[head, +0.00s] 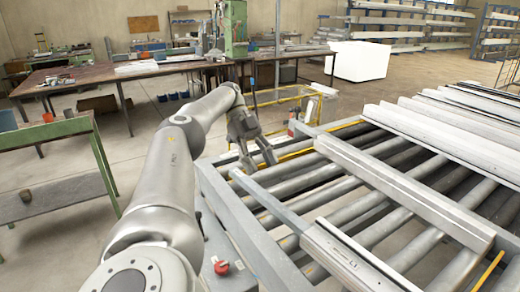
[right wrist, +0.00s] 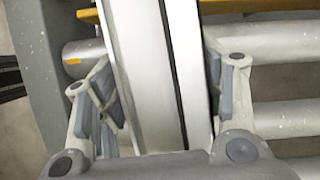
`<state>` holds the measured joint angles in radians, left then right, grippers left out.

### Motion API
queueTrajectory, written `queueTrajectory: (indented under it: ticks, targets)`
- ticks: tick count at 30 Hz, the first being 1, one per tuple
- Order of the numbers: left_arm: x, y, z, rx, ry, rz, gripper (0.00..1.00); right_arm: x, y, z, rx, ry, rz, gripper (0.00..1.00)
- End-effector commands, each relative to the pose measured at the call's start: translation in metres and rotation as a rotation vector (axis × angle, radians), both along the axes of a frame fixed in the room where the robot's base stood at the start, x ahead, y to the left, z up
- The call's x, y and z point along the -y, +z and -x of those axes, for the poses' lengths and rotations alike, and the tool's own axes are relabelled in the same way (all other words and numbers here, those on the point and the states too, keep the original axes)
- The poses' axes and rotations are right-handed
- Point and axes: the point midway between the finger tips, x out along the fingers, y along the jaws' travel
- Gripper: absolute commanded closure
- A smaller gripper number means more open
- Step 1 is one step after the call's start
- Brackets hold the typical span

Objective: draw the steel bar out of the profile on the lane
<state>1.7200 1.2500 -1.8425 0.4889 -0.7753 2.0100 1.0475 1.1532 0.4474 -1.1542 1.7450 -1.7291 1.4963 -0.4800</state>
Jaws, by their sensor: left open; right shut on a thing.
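A pale silver profile (head: 350,262) lies on the roller lane (head: 213,178), running off the lower edge in the head view. A narrower grey bar (head: 268,201), seemingly the steel bar, sticks out of its far end towards my left gripper (head: 258,164). That gripper is open, fingers pointing down, close to the bar's far end; I cannot tell whether they touch. In the right wrist view, my right gripper (right wrist: 165,105) is shut on the silver profile (right wrist: 148,70), one finger on each side. A dark groove runs along it. My right gripper is outside the head view.
A longer pale profile (head: 405,190) lies across the rollers to the right, with several more (head: 455,125) beyond. A yellow rail (head: 280,98) stands behind the lane. A green bench (head: 60,200) stands left, with floor between it and my left arm.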

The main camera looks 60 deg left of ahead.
Motion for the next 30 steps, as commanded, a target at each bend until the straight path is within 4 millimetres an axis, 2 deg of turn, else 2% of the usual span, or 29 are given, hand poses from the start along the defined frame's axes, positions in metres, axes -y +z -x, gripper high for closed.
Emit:
queueTrajectory:
  ticks: [7, 14, 22, 30]
  targets:
    - [0.004, -0.002, 0.000, -0.021, -0.013, -0.007, 0.48, 0.000, 0.001, 0.000, 0.002, -0.001, -0.001, 0.97]
    - [0.033, -0.015, 0.003, -0.180, -0.098, -0.098, 0.48, 0.000, 0.001, 0.000, 0.002, -0.001, -0.001, 0.97]
    - [0.066, -0.025, 0.008, -0.353, -0.186, -0.365, 0.48, 0.000, 0.001, 0.000, 0.002, -0.001, -0.001, 0.97]
    - [0.088, -0.019, 0.005, -0.367, -0.185, -0.712, 0.48, 0.000, 0.001, 0.000, 0.002, -0.001, -0.001, 0.97]
